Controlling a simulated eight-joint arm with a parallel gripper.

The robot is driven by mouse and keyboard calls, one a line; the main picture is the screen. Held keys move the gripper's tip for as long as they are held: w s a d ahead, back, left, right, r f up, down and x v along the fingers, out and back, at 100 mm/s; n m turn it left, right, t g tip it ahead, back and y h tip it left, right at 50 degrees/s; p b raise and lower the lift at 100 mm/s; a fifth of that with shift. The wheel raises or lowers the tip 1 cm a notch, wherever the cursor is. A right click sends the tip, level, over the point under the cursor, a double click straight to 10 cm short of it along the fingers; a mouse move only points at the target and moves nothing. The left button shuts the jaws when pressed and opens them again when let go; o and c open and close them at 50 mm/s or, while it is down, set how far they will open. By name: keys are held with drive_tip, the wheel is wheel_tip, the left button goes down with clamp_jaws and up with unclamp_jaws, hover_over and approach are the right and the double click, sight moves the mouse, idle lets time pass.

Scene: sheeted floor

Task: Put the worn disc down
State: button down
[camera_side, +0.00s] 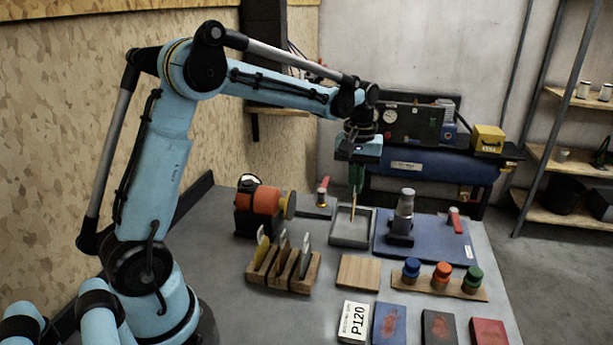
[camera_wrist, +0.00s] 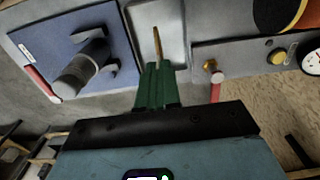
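My gripper (camera_side: 356,180) has green fingers and points down over the shallow grey tray (camera_side: 349,242). It is shut on a thin brown disc (camera_side: 352,208), held edge-on, with its lower part sticking out below the fingertips. In the wrist view the green fingers of my gripper (camera_wrist: 158,86) are close together, and the disc (camera_wrist: 157,42) shows as a narrow brown strip against the pale tray (camera_wrist: 175,18). The disc is over the tray; I cannot tell whether its lower edge touches the tray floor. The tray looks otherwise empty.
An orange machine (camera_side: 258,199) stands left of the tray, and a wooden rack (camera_side: 285,275) with several upright discs is in front. A blue mat (camera_side: 440,243) with a grey upright tool (camera_side: 403,215) lies close on the right. A bare wooden board (camera_side: 358,272) lies in front.

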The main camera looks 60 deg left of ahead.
drive_tip(key=shift+f, duration=1.45)
drive_tip(key=shift+f, duration=0.1)
drive_tip(key=c, duration=1.3)
unclamp_jaws()
drive_tip(key=shift+c, duration=0.2)
wheel_tip(320, 180, up, 12)
drive_tip(key=shift+f, duration=0.1)
drive_tip(key=s+d+f+m+t, duration=0.3)
drive_tip(key=s+d+m, duration=0.1)
drive_tip(key=s, duration=0.4)
drive_tip(key=s+d+f+m+t, duration=0.3)
drive_tip(key=s+d+m+t, duration=0.1)
drive_tip(key=s+d+m, duration=0.1)
drive_tip(key=s+d, duration=0.1)
drive_tip(key=s, duration=0.1)
drive_tip(key=shift+s, duration=0.35)
